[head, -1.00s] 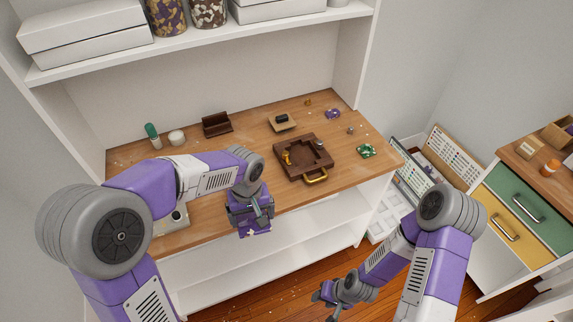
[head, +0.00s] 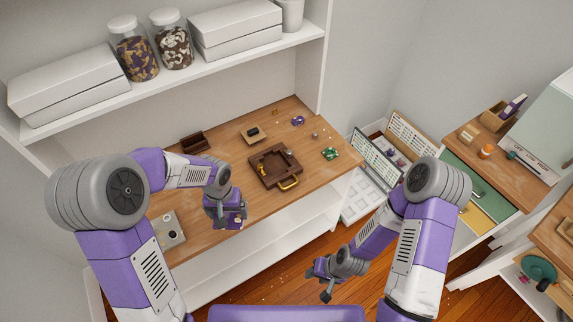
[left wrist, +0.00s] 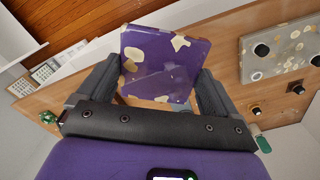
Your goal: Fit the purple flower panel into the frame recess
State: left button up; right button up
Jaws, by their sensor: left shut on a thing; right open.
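The purple flower panel (left wrist: 165,62), a square purple slab with cream and gold flecks, is between the fingers of my left gripper (left wrist: 150,92) in the left wrist view. In the head view my left gripper (head: 232,222) is shut on it at the front edge of the bench, and only a little of the panel shows. The dark brown wooden frame (head: 256,173) with its square recess lies on the bench, right of and behind my left gripper, apart from the panel. My right gripper (head: 326,284) is open and empty, low over the floor.
A grey plate (head: 165,240) with dark knobs lies left of my left gripper. A green flecked piece (head: 330,153) and a small purple piece (head: 298,120) lie right. A shelf (head: 200,66) hangs above.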

aim_at(278, 168)
jog(key=z, duration=1.25)
jog(key=i, duration=1.15)
jog(key=u, duration=1.25)
